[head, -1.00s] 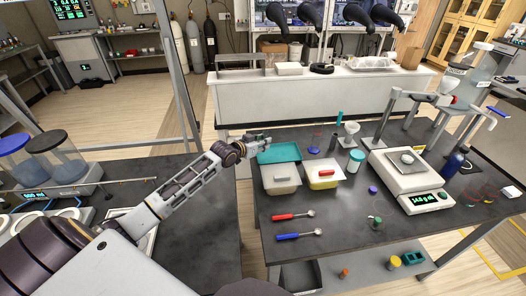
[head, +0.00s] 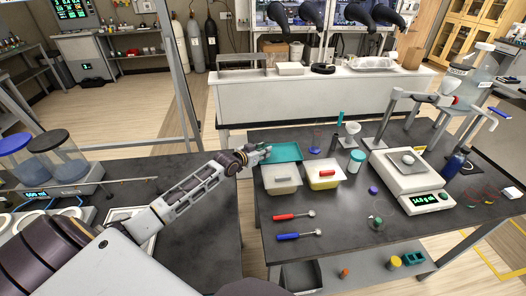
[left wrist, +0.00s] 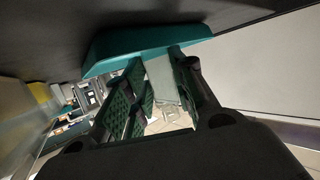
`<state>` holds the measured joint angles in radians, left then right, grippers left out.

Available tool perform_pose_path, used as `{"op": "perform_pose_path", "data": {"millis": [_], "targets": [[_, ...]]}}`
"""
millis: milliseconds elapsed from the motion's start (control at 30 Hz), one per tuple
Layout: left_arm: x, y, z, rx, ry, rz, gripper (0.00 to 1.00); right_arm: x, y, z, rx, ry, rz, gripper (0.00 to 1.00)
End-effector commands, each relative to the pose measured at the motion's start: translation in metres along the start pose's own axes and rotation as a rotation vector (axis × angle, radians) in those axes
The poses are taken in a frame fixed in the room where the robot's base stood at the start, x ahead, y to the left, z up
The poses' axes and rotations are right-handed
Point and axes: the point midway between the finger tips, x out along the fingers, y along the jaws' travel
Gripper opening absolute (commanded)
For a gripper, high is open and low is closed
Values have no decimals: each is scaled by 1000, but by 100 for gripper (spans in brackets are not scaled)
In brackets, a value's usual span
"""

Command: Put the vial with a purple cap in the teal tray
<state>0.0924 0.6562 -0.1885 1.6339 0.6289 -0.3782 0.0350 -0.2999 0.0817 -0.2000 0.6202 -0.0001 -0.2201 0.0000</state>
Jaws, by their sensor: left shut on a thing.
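The teal tray (head: 288,152) lies at the back left of the right-hand dark table, and its underside or side (left wrist: 140,45) fills the top of the left wrist view. My left gripper (head: 264,152) is at the tray's left end in the head view. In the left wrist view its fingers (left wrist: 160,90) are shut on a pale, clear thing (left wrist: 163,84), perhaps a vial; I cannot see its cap. A small purple-topped item (head: 374,190) stands on the table right of the bins; its body is too small to make out. My right gripper is not in view.
A balance (head: 410,180) is at the right. Red (head: 290,216) and blue (head: 297,236) handled spoons lie in front. A green-capped vial (head: 376,221) stands near the front edge.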

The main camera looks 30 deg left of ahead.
Motion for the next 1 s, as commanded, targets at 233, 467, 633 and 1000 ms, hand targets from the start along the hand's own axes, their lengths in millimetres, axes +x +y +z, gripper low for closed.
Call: {"op": "perform_pose_path", "data": {"millis": [233, 467, 633, 1000], "targets": [[0, 0, 0, 0, 1, 0, 4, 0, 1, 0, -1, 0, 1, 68], [1, 0, 2, 0, 1, 0, 34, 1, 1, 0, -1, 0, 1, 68], [1, 0, 2, 0, 1, 0, 47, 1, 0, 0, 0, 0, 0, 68], [0, 0, 0, 0, 0, 0, 47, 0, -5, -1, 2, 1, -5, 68]]}}
